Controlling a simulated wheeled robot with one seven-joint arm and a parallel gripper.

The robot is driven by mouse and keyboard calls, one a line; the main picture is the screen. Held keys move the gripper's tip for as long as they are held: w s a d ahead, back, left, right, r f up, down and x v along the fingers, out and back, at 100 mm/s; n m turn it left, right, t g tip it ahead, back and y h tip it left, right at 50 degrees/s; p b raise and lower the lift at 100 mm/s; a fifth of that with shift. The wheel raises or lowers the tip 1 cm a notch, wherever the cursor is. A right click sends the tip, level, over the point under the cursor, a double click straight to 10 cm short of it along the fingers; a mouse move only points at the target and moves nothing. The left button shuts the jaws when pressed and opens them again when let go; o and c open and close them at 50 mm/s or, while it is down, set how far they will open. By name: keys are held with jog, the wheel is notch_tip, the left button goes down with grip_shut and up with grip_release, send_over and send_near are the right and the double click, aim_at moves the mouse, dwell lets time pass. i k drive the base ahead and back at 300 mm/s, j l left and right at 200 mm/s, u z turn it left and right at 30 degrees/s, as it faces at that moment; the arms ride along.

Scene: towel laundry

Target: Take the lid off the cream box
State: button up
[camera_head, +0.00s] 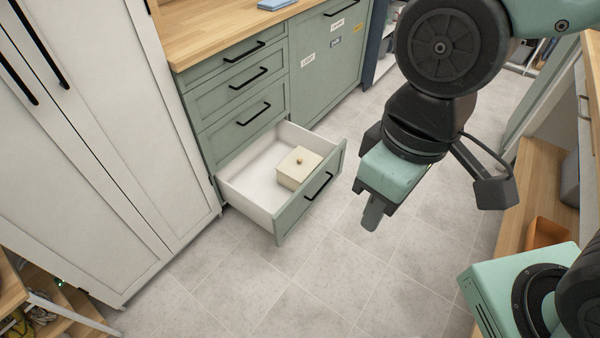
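The cream box (294,176) sits inside an open bottom drawer (249,185), toward the drawer's front right. Its lid (300,163) is on it and has a small brown knob (299,161) on top. My gripper (371,214) is in the air to the right of the drawer front, pointing down and apart from the box. I see its fingers nearly edge-on, so its opening is unclear. No held thing shows.
The drawer's green front (312,193) with a black handle stands between the box and the open floor (330,280). Closed drawers and a wooden counter (225,35) are above and behind. A tall white cabinet (100,130) stands left. A wooden bench (535,185) is at right.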

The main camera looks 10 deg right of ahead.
aim_at(301, 162)
jog(key=i+j+u, duration=0.15)
jog(key=i, duration=0.35)
jog(key=i+j+u, duration=0.15)
jog(key=i+j, duration=0.15)
jog(key=i, duration=0.2)
jog(key=i+j+u, duration=0.2)
jog(key=i, duration=0.35)
